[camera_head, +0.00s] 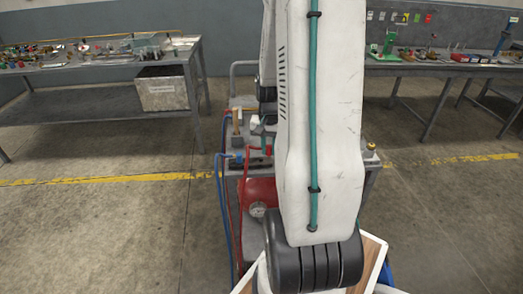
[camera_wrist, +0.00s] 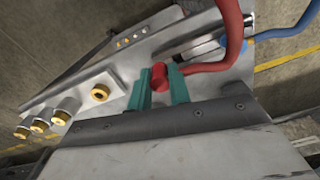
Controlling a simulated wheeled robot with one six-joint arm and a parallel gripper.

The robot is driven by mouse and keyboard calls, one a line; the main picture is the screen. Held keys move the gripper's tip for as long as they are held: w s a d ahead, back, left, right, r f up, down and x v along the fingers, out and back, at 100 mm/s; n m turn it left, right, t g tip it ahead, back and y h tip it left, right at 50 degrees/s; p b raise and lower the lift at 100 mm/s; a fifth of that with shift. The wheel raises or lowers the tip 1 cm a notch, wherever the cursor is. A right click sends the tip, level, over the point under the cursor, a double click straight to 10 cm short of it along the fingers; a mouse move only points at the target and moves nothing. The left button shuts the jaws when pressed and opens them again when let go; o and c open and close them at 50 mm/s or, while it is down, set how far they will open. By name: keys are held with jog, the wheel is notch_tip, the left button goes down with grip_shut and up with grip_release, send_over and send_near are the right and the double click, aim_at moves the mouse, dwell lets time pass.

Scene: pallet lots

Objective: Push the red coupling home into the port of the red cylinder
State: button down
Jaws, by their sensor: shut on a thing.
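My gripper (camera_wrist: 160,88) shows in the wrist view with its two green fingers shut on the red coupling (camera_wrist: 159,75). The red hose (camera_wrist: 236,40) runs from near the coupling to the right and up. The fingers and coupling are over a grey metal panel (camera_wrist: 115,70). A brass-ringed port (camera_wrist: 100,93) is to the left of the fingers, apart from the coupling. In the head view, a red cylinder (camera_head: 262,190) with a round gauge (camera_head: 257,210) stands below the cart top, partly hidden by my arm. I cannot tell which port belongs to it.
Several more brass-ringed fittings (camera_wrist: 60,117) line the panel's left side. A blue hose (camera_wrist: 290,33) lies at the upper right; blue hoses (camera_head: 221,190) also hang beside the cart. Cluttered workbenches stand at the back left (camera_head: 100,75) and back right (camera_head: 440,68). Open floor lies left and right.

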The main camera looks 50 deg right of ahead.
jog(key=s+d+r, duration=0.1)
jog(key=s+d, duration=0.1)
jog(key=s, duration=1.1)
jog(key=shift+d+r, duration=0.15)
jog(key=shift+d, duration=0.1)
jog(key=w+a+r+n, duration=0.2)
jog(key=w+a, duration=0.2)
jog(key=w, duration=0.9)
jog(key=w+a+r+n, duration=0.1)
jog(key=w+a+n, duration=0.25)
jog(key=w, duration=1.05)
jog(key=w+a+r+n, duration=0.1)
jog(key=w+a, duration=0.7)
jog(key=a, duration=0.5)
jog(key=w+a+r+n, duration=0.2)
jog(key=w+a, duration=0.6)
jog(key=a, duration=0.5)
jog(key=shift+w+r, duration=0.25)
jog(key=shift+w, duration=0.15)
